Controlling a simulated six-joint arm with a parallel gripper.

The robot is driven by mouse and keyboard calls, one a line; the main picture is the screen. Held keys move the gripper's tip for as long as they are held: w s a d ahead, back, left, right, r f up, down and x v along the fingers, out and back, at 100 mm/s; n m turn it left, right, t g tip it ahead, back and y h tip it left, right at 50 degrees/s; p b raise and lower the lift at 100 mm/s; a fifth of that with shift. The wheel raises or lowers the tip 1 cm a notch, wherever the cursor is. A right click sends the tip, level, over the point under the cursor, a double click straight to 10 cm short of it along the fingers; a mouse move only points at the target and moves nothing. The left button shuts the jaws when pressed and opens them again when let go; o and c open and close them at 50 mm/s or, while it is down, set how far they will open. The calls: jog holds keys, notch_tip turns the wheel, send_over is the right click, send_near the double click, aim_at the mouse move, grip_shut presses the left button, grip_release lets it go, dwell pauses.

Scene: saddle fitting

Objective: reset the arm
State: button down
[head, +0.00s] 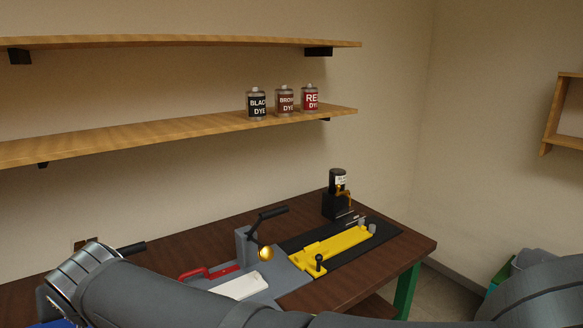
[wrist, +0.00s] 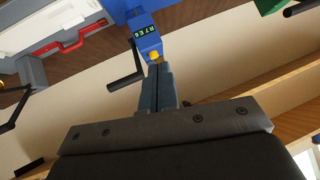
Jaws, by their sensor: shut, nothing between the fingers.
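My gripper (wrist: 159,68) shows in the wrist view with its two fingers together and nothing between them. The fingertips point toward a blue device (wrist: 147,38) with a small lettered display and a yellow tip (wrist: 155,56). In the picture the fingertips overlap or lie just below the yellow tip; I cannot tell whether they touch. In the head view my arm (head: 170,297) stretches across the bottom, and my gripper is not seen there.
A black crank handle (wrist: 124,80) stands left of the fingers. The wooden bench (head: 345,285) holds a yellow fixture (head: 330,249), a grey station with a lamp (head: 265,253), a red-handled tool (head: 207,272) and a black bottle stand (head: 336,203). Dye cans (head: 285,101) sit on a shelf (head: 200,131).

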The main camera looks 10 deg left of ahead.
jog(key=d+r+n+t+y, duration=0.1)
jog(key=d+r+y, duration=0.1)
jog(key=d, duration=0.4)
jog(key=shift+w+d+r+n+t, duration=0.15)
jog(key=shift+w+n+t, duration=0.05)
jog(key=shift+n+t, duration=0.1)
